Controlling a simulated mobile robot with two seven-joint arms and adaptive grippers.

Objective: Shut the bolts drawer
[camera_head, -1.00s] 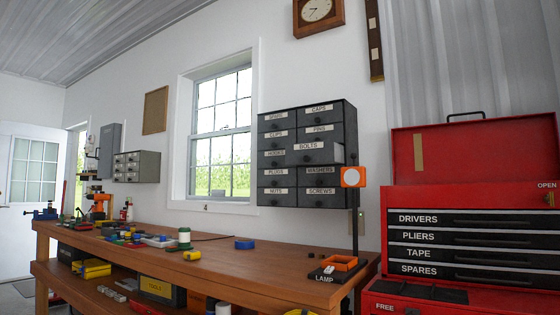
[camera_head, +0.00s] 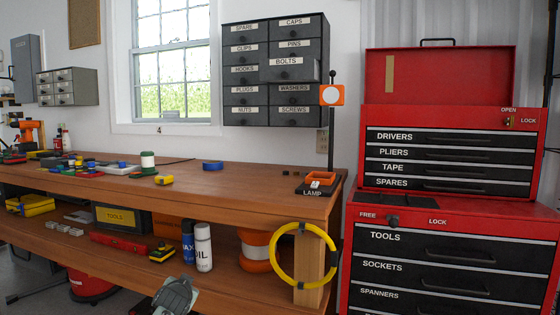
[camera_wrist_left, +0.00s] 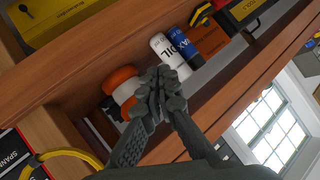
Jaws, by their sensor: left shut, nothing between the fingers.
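The bolts drawer (camera_head: 308,73) is in the dark wall cabinet (camera_head: 246,100) in the head view. It sits in the right column, third row down, and sticks out past the drawers around it. It has a white label and a round dark knob. My left gripper (camera_head: 178,288) shows at the bottom of the head view, low in front of the bench and well apart from the drawer. Its fingers are shut and empty in the left wrist view (camera_wrist_left: 160,92). The drawer is not seen in the wrist view. My right gripper is in neither view.
A wooden workbench (camera_head: 258,185) runs below the cabinet, with a lamp (camera_head: 331,95) standing at its right end, close to the cabinet. A red tool chest (camera_head: 350,235) stands at the right. A yellow ring (camera_head: 275,255) hangs at the bench's front. Cans stand on the lower shelf.

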